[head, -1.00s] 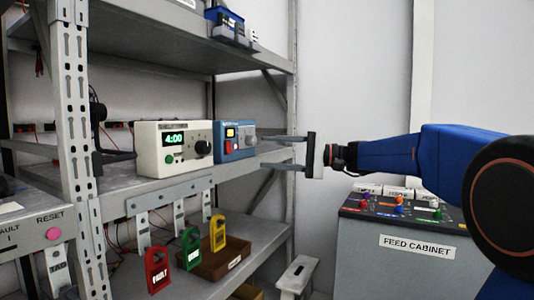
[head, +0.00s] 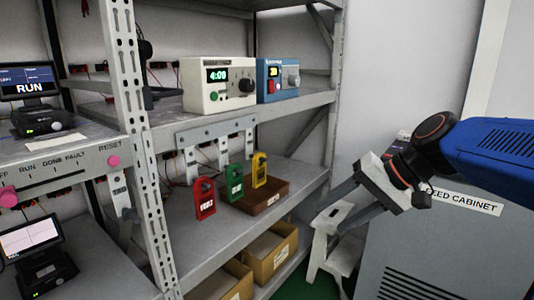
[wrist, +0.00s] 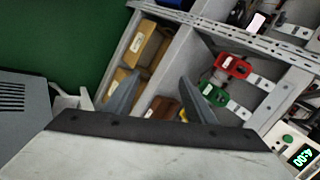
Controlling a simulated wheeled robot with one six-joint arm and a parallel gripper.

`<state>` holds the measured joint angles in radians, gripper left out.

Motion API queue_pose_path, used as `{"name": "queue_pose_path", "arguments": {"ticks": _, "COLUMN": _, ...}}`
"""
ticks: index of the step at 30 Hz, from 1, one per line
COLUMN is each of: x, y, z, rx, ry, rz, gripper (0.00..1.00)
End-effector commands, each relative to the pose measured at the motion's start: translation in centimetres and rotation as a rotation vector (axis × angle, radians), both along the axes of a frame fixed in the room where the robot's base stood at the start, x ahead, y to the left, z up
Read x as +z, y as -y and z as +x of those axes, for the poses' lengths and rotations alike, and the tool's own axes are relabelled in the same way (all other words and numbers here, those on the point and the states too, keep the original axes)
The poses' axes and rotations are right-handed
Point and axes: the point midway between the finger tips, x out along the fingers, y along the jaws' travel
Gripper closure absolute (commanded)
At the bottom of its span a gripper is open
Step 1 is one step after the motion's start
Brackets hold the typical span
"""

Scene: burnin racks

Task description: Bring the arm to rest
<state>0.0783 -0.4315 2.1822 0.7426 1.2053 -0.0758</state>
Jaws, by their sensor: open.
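My gripper (head: 328,212) is at the right of the head view, in front of the feed cabinet (head: 420,245) and above a white step stool (head: 335,250). Its two fingers point left and down, spread apart with nothing between them. In the wrist view my gripper (wrist: 158,95) also shows its fingers apart and empty, with the rack shelves beyond. My blue arm reaches in from the right edge and hides part of the cabinet's top and label.
The metal rack (head: 190,235) stands left, holding a cream timer box (head: 215,88) and a blue box (head: 278,80). Red (head: 204,200), green (head: 234,183) and yellow (head: 259,170) tags hang below. Cardboard bins (head: 272,255) sit low. Open space separates gripper and rack.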

Motion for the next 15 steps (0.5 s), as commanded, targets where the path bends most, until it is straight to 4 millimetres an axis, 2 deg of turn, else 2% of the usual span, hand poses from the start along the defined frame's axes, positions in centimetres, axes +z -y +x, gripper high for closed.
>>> {"name": "queue_pose_path", "arguments": {"ticks": 1, "x": -1.6, "y": 0.8, "z": -1.8, "rx": 0.002, "ry": 0.009, "rz": -0.064, "gripper": 0.5}}
{"name": "queue_pose_path", "arguments": {"ticks": 3, "x": -3.9, "y": 2.4, "z": -3.9, "rx": 0.002, "ry": 0.021, "rz": -0.161, "gripper": 0.5}}
{"name": "queue_pose_path", "arguments": {"ticks": 9, "x": -9.7, "y": 7.2, "z": -9.3, "rx": 0.019, "ry": 0.075, "rz": -0.433, "gripper": 0.5}}
{"name": "queue_pose_path", "arguments": {"ticks": 15, "x": -13.4, "y": 11.3, "z": -12.6, "rx": 0.043, "ry": 0.136, "rz": -0.638, "gripper": 0.5}}
